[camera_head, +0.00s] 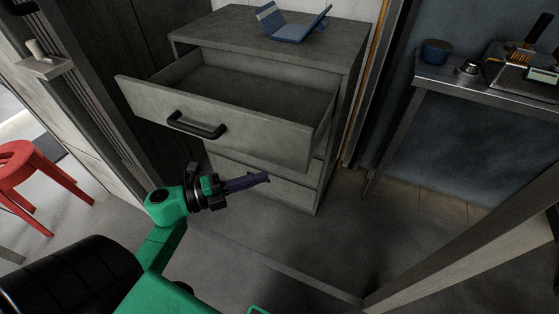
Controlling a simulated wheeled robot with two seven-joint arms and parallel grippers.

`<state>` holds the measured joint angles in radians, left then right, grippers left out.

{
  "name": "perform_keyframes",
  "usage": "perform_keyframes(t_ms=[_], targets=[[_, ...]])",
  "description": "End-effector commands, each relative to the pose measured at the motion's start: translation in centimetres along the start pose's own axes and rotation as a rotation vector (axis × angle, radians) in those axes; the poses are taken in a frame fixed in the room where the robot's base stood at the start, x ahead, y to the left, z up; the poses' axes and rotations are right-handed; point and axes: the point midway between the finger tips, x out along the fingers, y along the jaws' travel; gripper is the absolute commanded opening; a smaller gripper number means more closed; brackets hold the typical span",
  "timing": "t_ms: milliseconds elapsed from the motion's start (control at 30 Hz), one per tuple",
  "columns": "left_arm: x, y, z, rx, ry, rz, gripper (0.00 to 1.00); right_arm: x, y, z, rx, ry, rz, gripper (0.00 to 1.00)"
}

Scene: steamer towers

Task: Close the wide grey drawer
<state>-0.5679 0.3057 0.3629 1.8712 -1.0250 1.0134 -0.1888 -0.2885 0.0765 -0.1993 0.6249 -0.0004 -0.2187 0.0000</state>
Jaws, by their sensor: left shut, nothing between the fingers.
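The wide grey drawer (250,139) is the top drawer of a grey cabinet (345,62), and it is pulled well out. Its inside looks empty. A black bar handle (197,125) is on its front face. My left gripper (266,177) is in front of the cabinet and appears below the drawer front in the picture. Its dark purple fingers are together and hold nothing. I cannot tell how far it is from the drawer front. My right gripper is not in view.
A blue stand-like object (298,30) sits on the cabinet top. Lower drawers (285,187) are shut. A red stool (22,168) is at the left. A grey beam (470,255) crosses the lower right.

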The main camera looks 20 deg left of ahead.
Motion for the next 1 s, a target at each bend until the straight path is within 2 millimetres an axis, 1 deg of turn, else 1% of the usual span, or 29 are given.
perform_keyframes(t_ms=[33,133,267,300,400,533,700,1000], targets=[[1.1,-0.3,0.0,-0.001,0.0,-0.003,0.0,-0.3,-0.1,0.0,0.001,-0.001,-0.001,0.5],[3.4,-0.3,0.0,-0.001,0.0,-0.004,0.0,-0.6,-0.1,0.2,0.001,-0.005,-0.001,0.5],[6.2,-0.3,0.2,-0.003,-0.001,-0.005,0.0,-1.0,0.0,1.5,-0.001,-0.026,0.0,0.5],[6.7,-0.2,0.9,0.0,-0.003,-0.003,0.0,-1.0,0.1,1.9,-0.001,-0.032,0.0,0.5],[7.8,-0.1,2.1,-0.002,-0.003,-0.003,0.0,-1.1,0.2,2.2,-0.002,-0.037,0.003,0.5],[8.5,0.0,2.8,-0.004,-0.002,-0.001,0.0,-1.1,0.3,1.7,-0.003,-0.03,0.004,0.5],[8.6,0.0,2.9,-0.004,-0.002,-0.001,0.0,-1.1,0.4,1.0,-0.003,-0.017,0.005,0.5],[8.7,0.1,3.1,-0.004,-0.002,-0.001,0.0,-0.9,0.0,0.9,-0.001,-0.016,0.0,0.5]])
